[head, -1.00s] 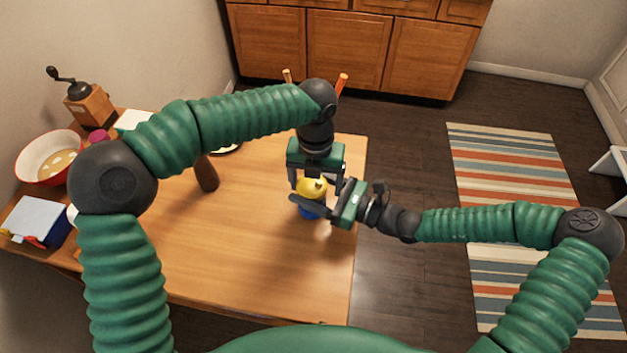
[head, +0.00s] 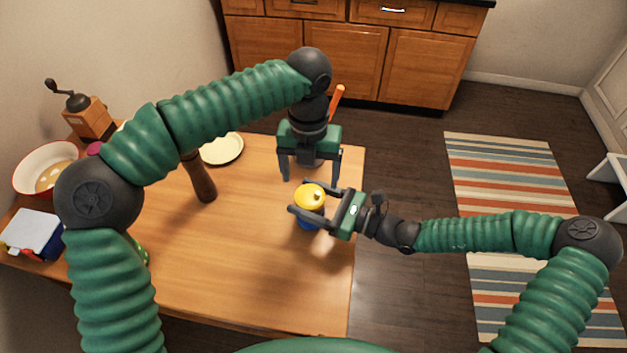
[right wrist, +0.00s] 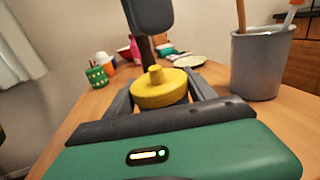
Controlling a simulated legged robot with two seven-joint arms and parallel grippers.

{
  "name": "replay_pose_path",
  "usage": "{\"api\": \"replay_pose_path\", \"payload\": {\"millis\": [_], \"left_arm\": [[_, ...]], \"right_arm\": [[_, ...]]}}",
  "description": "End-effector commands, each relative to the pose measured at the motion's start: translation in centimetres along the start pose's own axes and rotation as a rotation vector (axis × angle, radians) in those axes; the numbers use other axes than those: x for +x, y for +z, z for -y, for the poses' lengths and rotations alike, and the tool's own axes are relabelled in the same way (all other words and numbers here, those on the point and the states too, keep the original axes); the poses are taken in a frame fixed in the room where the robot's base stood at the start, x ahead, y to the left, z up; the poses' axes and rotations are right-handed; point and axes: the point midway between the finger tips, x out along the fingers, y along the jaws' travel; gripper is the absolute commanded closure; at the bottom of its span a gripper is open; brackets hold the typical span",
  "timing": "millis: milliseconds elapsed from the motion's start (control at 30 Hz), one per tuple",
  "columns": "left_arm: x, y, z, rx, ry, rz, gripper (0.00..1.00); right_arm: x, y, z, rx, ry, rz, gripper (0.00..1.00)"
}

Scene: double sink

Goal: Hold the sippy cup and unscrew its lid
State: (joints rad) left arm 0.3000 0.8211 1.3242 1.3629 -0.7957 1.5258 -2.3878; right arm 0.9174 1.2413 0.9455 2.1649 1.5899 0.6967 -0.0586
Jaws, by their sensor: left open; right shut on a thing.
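The sippy cup (head: 307,223) stands upright on the table near its right edge, with a blue body and a yellow lid (head: 311,194) on top. The lid also shows in the right wrist view (right wrist: 160,88), with its spout pointing up. My right gripper (head: 308,196) is shut on the cup, its fingers on either side just below the lid. My left gripper (head: 312,177) is open and empty, behind and a little above the cup, clear of the lid. In the right wrist view, one dark left finger (right wrist: 148,15) hangs above the lid. The cup's body is mostly hidden there.
A grey metal container (right wrist: 262,62) with utensils stands close behind the cup. A pale plate (head: 222,149), a brown mill (head: 201,180), a red-rimmed bowl (head: 45,168) and a coffee grinder (head: 88,112) stand further left. The table's front middle is clear.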

Motion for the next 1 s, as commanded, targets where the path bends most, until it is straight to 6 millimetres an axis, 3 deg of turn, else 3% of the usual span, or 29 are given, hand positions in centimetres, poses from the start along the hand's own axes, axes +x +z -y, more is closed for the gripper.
{"api": "replay_pose_path", "payload": {"millis": [67,433,767,1000], "left_arm": [[0.4,0.0,-0.1,-0.002,0.0,-0.001,0.18],[6.7,0.0,-0.1,-0.001,0.0,-0.002,0.18],[7.7,0.0,-0.1,-0.003,0.0,0.002,0.18],[7.7,0.0,-0.1,-0.003,0.0,0.002,0.46]], "right_arm": [[0.0,0.0,0.0,0.0,0.0,0.0,1.0],[0.0,0.0,0.0,0.0,0.0,0.0,1.0],[0.0,0.0,0.0,0.0,0.0,0.0,1.0],[0.0,0.0,0.0,0.0,0.0,0.0,1.0]]}}
